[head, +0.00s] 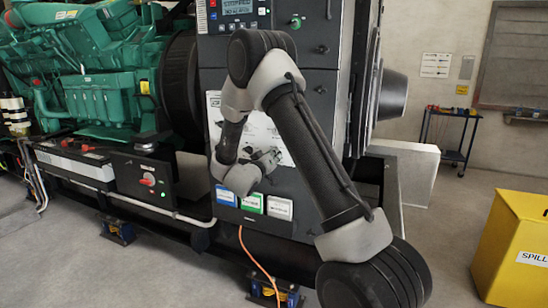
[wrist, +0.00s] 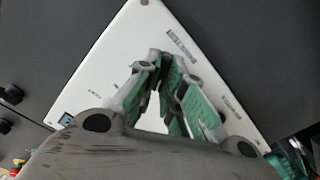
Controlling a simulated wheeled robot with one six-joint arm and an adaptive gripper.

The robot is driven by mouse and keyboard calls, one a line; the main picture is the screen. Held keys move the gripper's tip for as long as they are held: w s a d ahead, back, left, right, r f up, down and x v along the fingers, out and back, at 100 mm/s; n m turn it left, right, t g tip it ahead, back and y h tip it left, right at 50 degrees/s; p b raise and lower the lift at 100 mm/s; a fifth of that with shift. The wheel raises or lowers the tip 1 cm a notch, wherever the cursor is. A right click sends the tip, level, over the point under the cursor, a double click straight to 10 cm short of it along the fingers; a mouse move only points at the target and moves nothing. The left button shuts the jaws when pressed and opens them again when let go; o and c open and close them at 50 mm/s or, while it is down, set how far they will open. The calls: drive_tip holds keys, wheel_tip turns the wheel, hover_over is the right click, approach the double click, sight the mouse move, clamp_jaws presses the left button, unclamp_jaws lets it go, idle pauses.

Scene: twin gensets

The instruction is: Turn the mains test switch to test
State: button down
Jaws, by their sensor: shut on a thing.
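A white switch plate (head: 213,112) is on the dark front of the genset cabinet, partly behind my arm. In the wrist view the plate (wrist: 110,60) fills the middle, appears turned like a diamond and carries small dark lettering too blurred to read. My gripper (head: 268,160) is at the plate in the head view. In the wrist view the fingers of my gripper (wrist: 166,62) come together over the middle of the plate. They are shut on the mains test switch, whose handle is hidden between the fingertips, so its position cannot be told.
Blue, green and white labels (head: 252,203) sit below the plate. A black box with a red rotary switch (head: 148,180) is to the left, by the green engine (head: 105,90). An orange cable (head: 258,262) hangs below. A yellow spill bin (head: 510,245) stands right; floor between is clear.

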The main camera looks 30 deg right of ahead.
drive_tip(key=m, duration=0.6)
drive_tip(key=shift+s+d, duration=0.1)
drive_tip(key=m, duration=0.5)
drive_tip(key=shift+d+m, duration=0.1)
drive_tip(key=shift+m, duration=0.3)
idle(0.3)
drive_tip(key=c, duration=1.5)
unclamp_jaws()
drive_tip(key=shift+c, duration=0.2)
drive_tip(key=v, duration=1.2)
